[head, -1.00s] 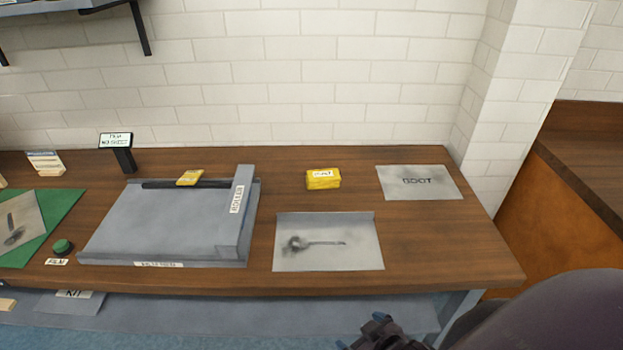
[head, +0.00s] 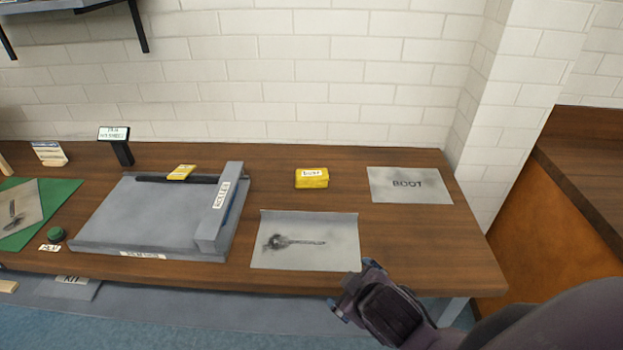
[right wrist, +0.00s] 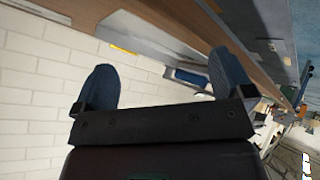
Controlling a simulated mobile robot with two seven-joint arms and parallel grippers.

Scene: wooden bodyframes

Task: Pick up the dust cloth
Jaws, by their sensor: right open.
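The dust cloth appears to be the yellow folded block (head: 311,180) with a small white label, lying on the wooden bench behind the grey sheet with a dark smudge. My right gripper (head: 353,289) is at the bench's front edge, in front of and to the right of that cloth and well apart from it. In the right wrist view my right gripper (right wrist: 161,80) has its two blue fingers spread, with nothing between them. A thin yellow strip shows beyond them there; I cannot tell which object it is. My left gripper is not in view.
A grey tray with a roller bar (head: 150,215) lies left of the cloth. The smudged sheet (head: 305,240) lies in front of it and the BOOT sheet (head: 410,185) to its right. A brick wall (head: 330,100) stands behind. A black-posted sign (head: 122,150) stands further left.

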